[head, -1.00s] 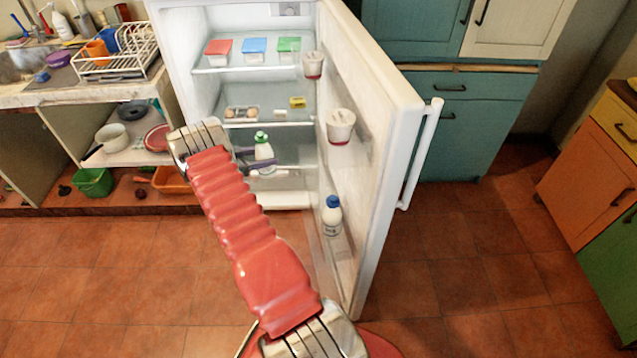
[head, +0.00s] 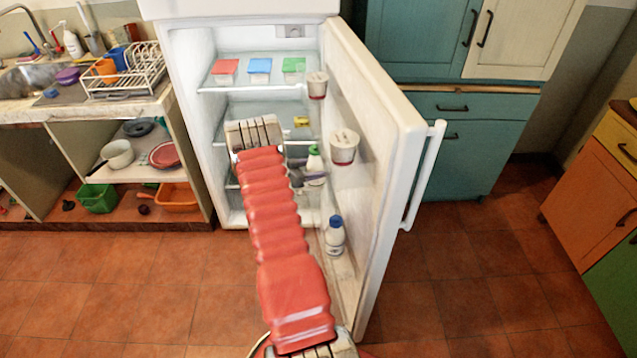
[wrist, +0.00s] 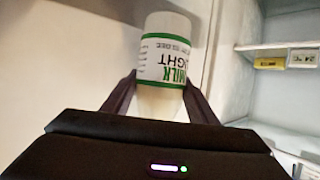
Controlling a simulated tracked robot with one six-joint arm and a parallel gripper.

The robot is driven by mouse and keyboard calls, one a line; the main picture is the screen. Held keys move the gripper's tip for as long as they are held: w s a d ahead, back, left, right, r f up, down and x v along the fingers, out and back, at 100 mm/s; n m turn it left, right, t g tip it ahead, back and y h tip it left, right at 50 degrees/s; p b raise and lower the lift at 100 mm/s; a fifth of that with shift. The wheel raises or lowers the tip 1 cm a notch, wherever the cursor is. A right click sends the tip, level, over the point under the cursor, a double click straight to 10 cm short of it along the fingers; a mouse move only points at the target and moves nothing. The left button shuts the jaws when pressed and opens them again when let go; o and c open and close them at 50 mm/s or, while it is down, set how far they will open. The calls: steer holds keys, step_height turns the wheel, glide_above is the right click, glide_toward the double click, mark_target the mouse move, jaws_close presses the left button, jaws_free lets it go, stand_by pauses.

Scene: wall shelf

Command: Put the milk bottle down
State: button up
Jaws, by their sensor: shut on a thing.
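In the wrist view, my gripper (wrist: 160,102) has a dark finger on each side of the milk bottle (wrist: 166,60). The green-and-white label reads MILK LIGHT, upside down in that picture. The lower part of the bottle is hidden there behind the gripper body. In the head view my arm and gripper hide part of the bottle and some of the fridge interior.
The fridge door (head: 385,130) stands open to the right, with white cups (head: 344,147) and a blue-capped bottle (head: 335,236) on its inner side. Red, blue and green-lidded boxes stand on the top shelf (head: 245,84). A dish rack (head: 125,80) is at left. The floor is clear.

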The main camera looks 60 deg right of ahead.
mark_target(319, 181)
steer(key=shift+s+d+f, duration=0.2)
steer(key=shift+f, duration=0.55)
steer(key=shift+s+d+f, duration=0.15)
steer(key=shift+s+f, duration=0.05)
steer(key=shift+f, duration=0.5)
steer(key=shift+f, duration=1.55)
steer(key=shift+s+d+f, duration=0.1)
steer(key=shift+s+f, duration=0.1)
steer(key=shift+f, duration=0.25)
steer(key=shift+f, duration=0.1)
steer(key=o, duration=1.2)
steer(key=shift+f, duration=0.1)
steer(key=v, duration=1.2)
